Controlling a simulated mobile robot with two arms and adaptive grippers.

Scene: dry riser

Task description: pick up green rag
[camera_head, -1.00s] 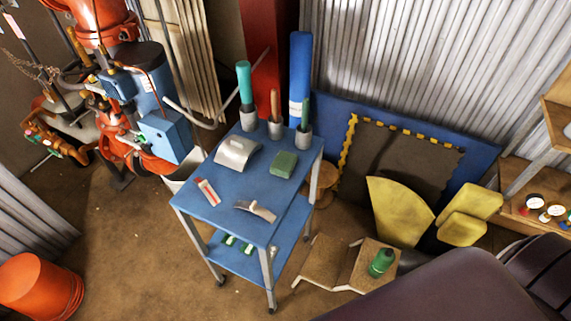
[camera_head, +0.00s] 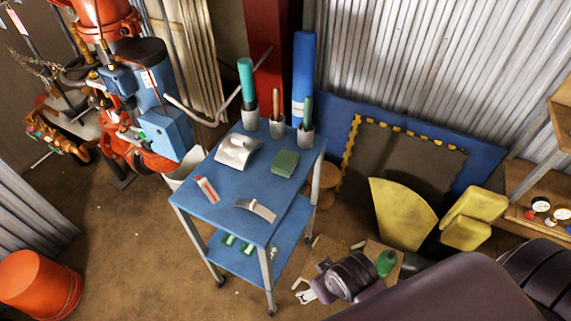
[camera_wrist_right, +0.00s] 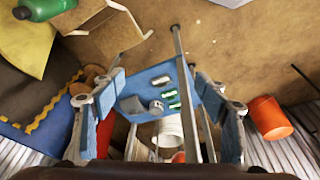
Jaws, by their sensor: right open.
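A green folded rag or pad (camera_head: 285,163) lies flat on the top of the blue cart (camera_head: 225,200); its exact material is hard to tell. My right gripper (camera_head: 306,296) is low at the cart's right, beyond its near right leg and well away from the green piece. In the right wrist view my gripper (camera_wrist_right: 160,100) has its two fingers wide apart with nothing between them. That view looks toward the cart's blue lower shelf (camera_wrist_right: 150,77) with small green and silver items. My left gripper is not in view.
On the cart top are a grey curved piece (camera_head: 238,150), a red-white box (camera_head: 206,189), a grey-beige tool (camera_head: 256,210) and cups with rolls and handles. An orange bucket (camera_head: 40,285) stands at left; floor between is clear.

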